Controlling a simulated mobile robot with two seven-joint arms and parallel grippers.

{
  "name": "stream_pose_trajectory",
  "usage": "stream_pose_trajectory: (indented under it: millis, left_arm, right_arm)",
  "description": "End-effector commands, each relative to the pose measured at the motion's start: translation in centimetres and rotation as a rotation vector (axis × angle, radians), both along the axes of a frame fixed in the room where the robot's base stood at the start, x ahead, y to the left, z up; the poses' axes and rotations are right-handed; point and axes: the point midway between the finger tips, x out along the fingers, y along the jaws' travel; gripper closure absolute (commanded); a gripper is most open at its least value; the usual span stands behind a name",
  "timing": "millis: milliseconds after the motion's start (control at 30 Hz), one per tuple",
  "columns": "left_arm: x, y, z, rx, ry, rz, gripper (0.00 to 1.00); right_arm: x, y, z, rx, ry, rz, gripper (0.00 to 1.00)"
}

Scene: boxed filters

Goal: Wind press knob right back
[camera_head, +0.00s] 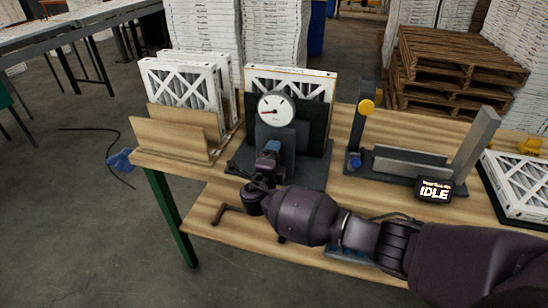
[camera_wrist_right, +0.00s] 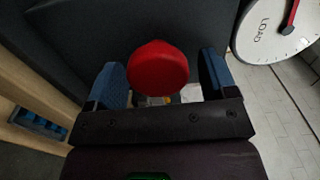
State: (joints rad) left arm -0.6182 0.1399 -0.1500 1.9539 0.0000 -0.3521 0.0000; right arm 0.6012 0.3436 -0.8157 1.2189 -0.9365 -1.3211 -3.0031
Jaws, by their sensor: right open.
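The press knob (camera_wrist_right: 158,68) is round and red. In the right wrist view it sits between the two blue fingers of my right gripper (camera_wrist_right: 163,74), with a visible gap on each side. The gripper is open. In the head view my right gripper (camera_head: 269,153) is in front of the dark press (camera_head: 290,140), below its white dial (camera_head: 276,108); there the arm and gripper hide the knob. The dial also shows in the right wrist view (camera_wrist_right: 277,28), marked LOAD, with a red needle. My left gripper is not in view.
Boxed filters (camera_head: 185,88) stand in a wooden rack (camera_head: 170,137) left of the press. A crank handle (camera_head: 228,211) is near the front edge. A dark fixture (camera_head: 400,165) and a sign reading IDLE (camera_head: 435,190) stand right. A filter (camera_head: 520,180) lies at far right.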

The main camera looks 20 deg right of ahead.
Motion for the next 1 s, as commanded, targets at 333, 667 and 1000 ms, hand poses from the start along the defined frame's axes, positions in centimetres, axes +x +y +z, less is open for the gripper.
stream_pose_trajectory:
  millis: [333,667,1000]
  left_arm:
    - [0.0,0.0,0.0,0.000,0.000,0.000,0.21]
    - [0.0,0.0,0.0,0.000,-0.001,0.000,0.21]
    - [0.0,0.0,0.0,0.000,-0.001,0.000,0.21]
  right_arm:
    - [-4.1,2.8,0.0,0.000,0.000,0.004,0.22]
    - [-8.0,5.4,0.0,-0.001,0.001,0.001,0.22]
    - [-8.8,5.9,0.0,-0.001,0.001,-0.001,0.22]
